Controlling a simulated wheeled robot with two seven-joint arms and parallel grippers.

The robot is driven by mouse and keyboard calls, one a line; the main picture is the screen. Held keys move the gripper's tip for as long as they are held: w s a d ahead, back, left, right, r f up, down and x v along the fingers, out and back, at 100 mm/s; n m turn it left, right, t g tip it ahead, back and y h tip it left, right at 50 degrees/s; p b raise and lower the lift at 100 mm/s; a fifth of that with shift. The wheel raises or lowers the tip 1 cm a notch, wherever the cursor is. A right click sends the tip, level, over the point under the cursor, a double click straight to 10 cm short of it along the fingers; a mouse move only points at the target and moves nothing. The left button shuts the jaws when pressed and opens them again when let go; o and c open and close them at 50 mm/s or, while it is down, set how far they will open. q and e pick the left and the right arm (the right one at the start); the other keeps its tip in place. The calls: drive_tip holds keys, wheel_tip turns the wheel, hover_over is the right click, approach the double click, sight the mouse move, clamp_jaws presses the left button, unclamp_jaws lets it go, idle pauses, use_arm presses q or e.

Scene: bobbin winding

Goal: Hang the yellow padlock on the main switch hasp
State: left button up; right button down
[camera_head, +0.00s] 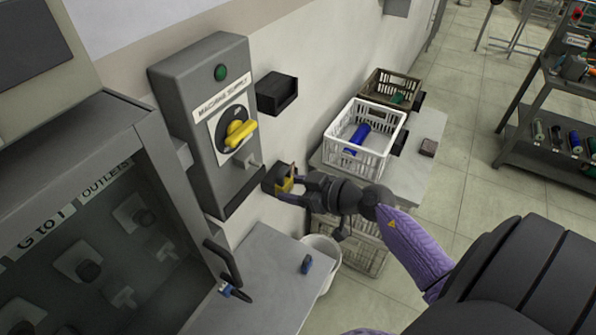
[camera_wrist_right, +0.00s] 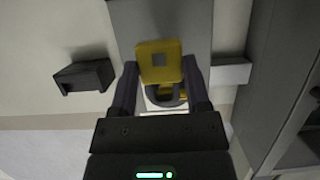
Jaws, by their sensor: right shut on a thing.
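The grey main switch box (camera_head: 198,90) labelled "MACHINE SUPPLY" is on the wall, with a yellow rotary handle (camera_head: 240,133). A small light grey piece (camera_head: 253,161), apparently the hasp, sticks out below the handle. My right gripper (camera_head: 287,186) is shut on the yellow padlock (camera_head: 285,184), right of the box's lower end and apart from the hasp in the head view. In the right wrist view the padlock (camera_wrist_right: 160,62) sits between the fingertips (camera_wrist_right: 161,85), in front of the box; its shackle is not clear and the hasp is hidden. My left gripper is not in view.
A cabinet with a dark window (camera_head: 95,245) and a black handle (camera_head: 222,262) stands at left. A grey table (camera_head: 262,285) bears a small blue item (camera_head: 306,264). A white crate (camera_head: 365,140) is at right.

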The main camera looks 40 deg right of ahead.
drive_tip(key=shift+w+a+p, duration=0.3)
drive_tip(key=shift+w+p, duration=0.1)
drive_tip(key=shift+w, duration=0.35)
drive_tip(key=shift+w+a, duration=0.1)
drive_tip(key=shift+w, duration=0.1)
drive_tip(key=shift+w+a+p, duration=0.2)
drive_tip(key=shift+w+p, duration=0.15)
drive_tip(key=shift+w, duration=0.15)
drive_tip(key=shift+w+a+p, duration=0.3)
drive_tip(key=shift+w+a, duration=0.05)
drive_tip(key=shift+w, duration=0.5)
drive_tip(key=shift+w, duration=0.1)
drive_tip(key=shift+w+a, duration=0.35)
drive_tip(key=shift+w, duration=0.45)
drive_tip(key=shift+w+a, duration=0.1)
drive_tip(key=shift+w, duration=0.05)
drive_tip(key=shift+f, duration=0.5)
